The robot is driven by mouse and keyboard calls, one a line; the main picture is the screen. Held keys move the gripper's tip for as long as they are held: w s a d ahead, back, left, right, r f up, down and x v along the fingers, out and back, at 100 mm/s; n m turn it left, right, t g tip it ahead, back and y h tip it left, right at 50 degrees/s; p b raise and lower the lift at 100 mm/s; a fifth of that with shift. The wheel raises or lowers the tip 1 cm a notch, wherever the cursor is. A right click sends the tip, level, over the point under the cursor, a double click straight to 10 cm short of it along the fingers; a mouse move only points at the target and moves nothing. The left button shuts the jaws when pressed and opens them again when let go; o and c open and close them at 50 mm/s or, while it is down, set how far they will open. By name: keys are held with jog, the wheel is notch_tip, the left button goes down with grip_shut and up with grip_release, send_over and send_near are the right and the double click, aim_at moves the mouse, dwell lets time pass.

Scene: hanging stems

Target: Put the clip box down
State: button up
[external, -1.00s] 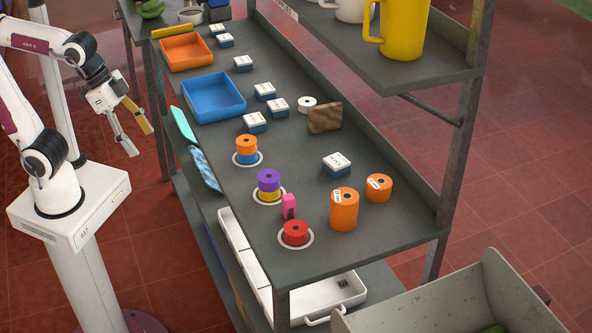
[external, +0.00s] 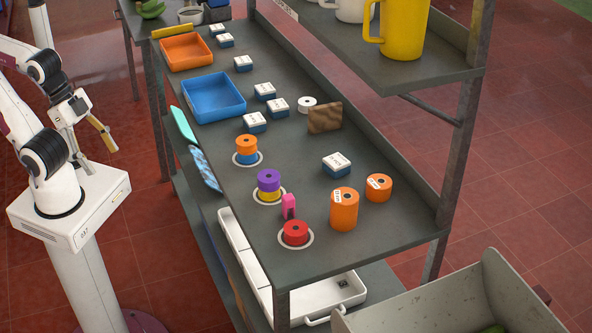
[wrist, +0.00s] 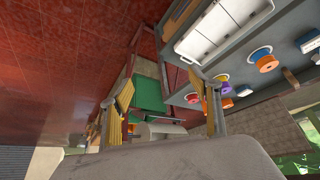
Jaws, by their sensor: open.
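Several small dark-blue boxes with white labelled tops stand on the grey shelf; one (external: 337,165) is apart at the right, and others (external: 255,122) stand near the blue tray. I cannot tell which of them is the clip box. My gripper (external: 97,146) is left of the shelf, over the red floor, clear of every box. In the wrist view my gripper (wrist: 168,94) has its two yellow-padded fingers wide apart with nothing between them.
A blue tray (external: 241,103) and an orange tray (external: 209,53) stand on the shelf. Stacked spools (external: 268,181), a red spool (external: 296,229), orange rolls (external: 344,211) and a brown block (external: 325,118) are nearer the front. A yellow mug (external: 404,30) is on the upper shelf.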

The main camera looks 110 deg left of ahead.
dwell(0.4)
jog(key=w+a+n+t+y, duration=0.1)
jog(key=w+a+n+y, duration=0.2)
jog(key=w+a, duration=0.8)
jog(key=n+t+y, duration=0.1)
jog(key=n+y, duration=0.4)
jog(key=n, duration=0.1)
send_near(253, 118)
jog(key=x, duration=0.3)
jog(key=shift+w+a+f, duration=0.1)
jog(key=shift+x, duration=1.15)
jog(key=shift+w+f, duration=0.1)
